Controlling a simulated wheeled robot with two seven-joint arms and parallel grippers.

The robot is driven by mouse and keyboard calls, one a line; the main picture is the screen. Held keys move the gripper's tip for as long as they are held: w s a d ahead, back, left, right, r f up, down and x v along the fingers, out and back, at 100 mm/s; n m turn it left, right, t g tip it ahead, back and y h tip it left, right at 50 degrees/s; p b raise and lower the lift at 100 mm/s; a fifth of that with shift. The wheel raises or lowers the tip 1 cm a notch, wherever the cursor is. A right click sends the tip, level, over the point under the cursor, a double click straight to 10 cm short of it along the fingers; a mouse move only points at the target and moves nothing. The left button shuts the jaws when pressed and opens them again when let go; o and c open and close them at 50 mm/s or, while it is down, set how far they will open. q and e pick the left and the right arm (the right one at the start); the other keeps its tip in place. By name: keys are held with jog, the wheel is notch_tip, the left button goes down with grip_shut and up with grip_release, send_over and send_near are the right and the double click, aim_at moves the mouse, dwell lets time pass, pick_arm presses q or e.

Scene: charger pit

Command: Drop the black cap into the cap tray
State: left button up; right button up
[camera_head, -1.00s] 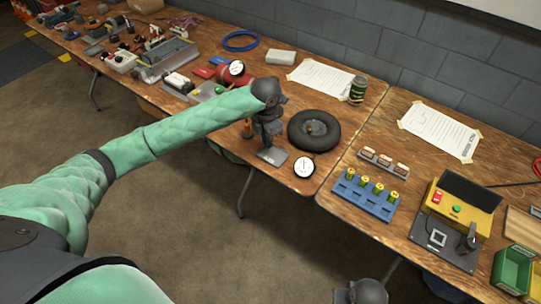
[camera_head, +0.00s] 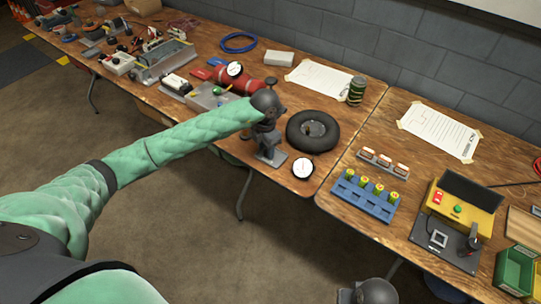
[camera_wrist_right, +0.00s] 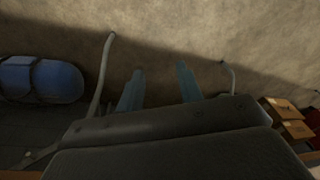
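My left gripper (camera_head: 268,152) points down at the front edge of the wooden bench, just left of a black tyre (camera_head: 298,133) with a grey hub. Its fingers are small and dark, so I cannot tell whether they are open or shut. A small grey plate or tray (camera_head: 271,161) lies under it; I cannot tell if this is the cap tray. I cannot make out the black cap. My right gripper (camera_wrist_right: 160,88) has its two fingers apart, with nothing between them, over the floor.
A round white gauge (camera_head: 302,168) lies right of the gripper. A blue rack (camera_head: 366,196), a yellow device (camera_head: 465,206) and a green bin (camera_head: 514,270) stand further right. A red cylinder (camera_head: 240,79) and a grey box (camera_head: 207,97) are behind the left arm.

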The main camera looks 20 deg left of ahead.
pick_arm(q)
jog(key=shift+r, duration=0.1)
pick_arm(e)
jog(key=shift+f, duration=0.15)
pick_arm(q)
jog(key=shift+r, duration=0.25)
notch_tip(320, 180, up, 4)
jog(key=shift+r+b, duration=0.25)
jog(key=shift+b, duration=0.6)
jog(key=shift+r, duration=1.3)
pick_arm(e)
jog(key=shift+s+a+r, duration=0.1)
jog(key=shift+s+r, duration=0.1)
jog(key=shift+r, duration=0.6)
jog(key=shift+s+a+r, duration=0.1)
jog(key=shift+s+r, duration=0.1)
jog(key=shift+r, duration=0.55)
jog(key=shift+s+a+r, duration=0.1)
jog(key=shift+s+r, duration=0.1)
jog(key=shift+r, duration=0.6)
